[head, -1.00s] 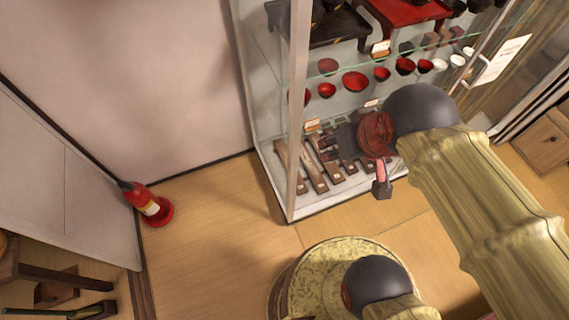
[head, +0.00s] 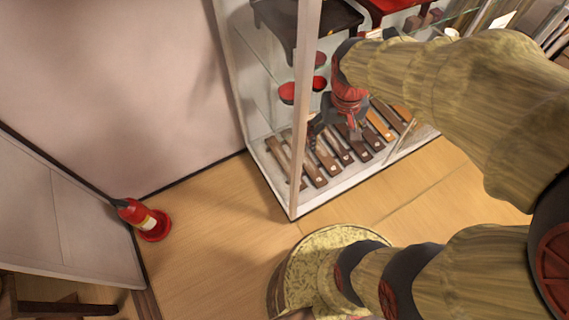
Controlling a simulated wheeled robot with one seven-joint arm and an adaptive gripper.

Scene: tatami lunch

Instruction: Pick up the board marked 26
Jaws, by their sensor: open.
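Several narrow wooden boards (head: 325,157) lie side by side on the bottom shelf of a glass display cabinet, in dark and lighter brown. Each bears a small pale label, too small to read, so I cannot tell which is marked 26. My gripper (head: 318,132) is at the end of my arm, over the left part of the row of boards, and is open. It looks empty. My arm and gripper hide parts of some boards, and I cannot tell how far above them the gripper is.
The cabinet's front corner post (head: 303,110) stands close left of my gripper. Red bowls (head: 287,93) sit on the glass shelf above. The wooden floor (head: 215,235) between is clear.

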